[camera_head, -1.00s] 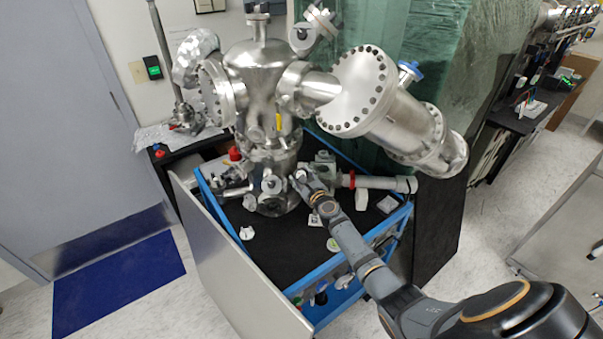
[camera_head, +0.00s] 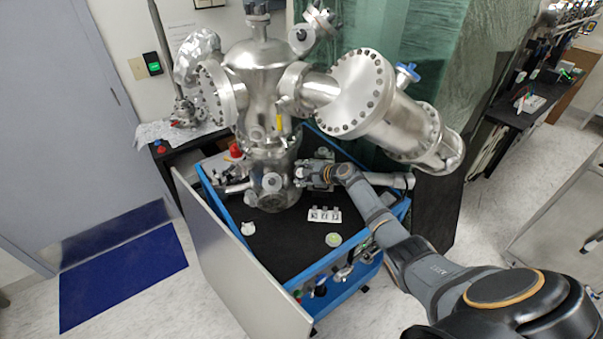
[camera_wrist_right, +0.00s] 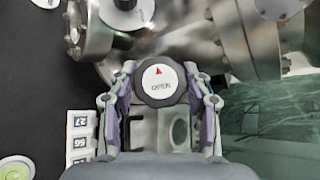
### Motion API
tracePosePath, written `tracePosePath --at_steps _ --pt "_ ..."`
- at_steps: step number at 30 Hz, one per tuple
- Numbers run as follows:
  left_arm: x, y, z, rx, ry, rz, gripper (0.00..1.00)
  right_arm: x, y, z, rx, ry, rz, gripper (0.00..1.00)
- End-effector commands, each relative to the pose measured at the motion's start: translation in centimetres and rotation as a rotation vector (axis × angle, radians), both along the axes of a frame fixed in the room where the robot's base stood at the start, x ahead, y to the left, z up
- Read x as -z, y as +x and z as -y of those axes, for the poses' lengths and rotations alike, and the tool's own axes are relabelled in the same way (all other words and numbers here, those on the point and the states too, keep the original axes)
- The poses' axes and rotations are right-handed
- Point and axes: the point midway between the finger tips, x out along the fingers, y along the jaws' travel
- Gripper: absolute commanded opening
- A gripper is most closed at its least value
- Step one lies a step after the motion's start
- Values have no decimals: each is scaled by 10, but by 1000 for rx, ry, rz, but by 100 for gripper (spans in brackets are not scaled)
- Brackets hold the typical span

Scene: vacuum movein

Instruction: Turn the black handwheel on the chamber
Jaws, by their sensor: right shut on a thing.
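The steel chamber (camera_head: 252,60) stands upright on a black-topped cart. In the right wrist view the black handwheel (camera_wrist_right: 160,80) shows its round white face with lettering and a small red arrow pointing up. My right gripper (camera_wrist_right: 160,86) is shut on the handwheel, with one finger on its left side and one on its right. In the head view my right gripper (camera_head: 305,173) is at the lower right of the chamber, and it largely hides the handwheel there. My left gripper is not in view.
The blue-edged cart (camera_head: 290,232) has free black surface in front of the chamber. White number tags (camera_head: 325,214) and a round green-and-white disc (camera_head: 333,240) lie on it. A large flanged cylinder (camera_head: 385,105) juts out above my right arm. A blue mat (camera_head: 120,270) lies on the floor at left.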

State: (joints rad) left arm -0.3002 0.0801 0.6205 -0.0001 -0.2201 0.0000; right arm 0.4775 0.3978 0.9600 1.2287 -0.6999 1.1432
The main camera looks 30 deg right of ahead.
Motion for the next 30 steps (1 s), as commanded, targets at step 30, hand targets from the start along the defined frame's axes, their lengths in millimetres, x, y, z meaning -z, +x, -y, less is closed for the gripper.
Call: tracePosePath --at_steps 30 --pt "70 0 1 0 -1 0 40 4 2 -1 -618 -516 -334 18"
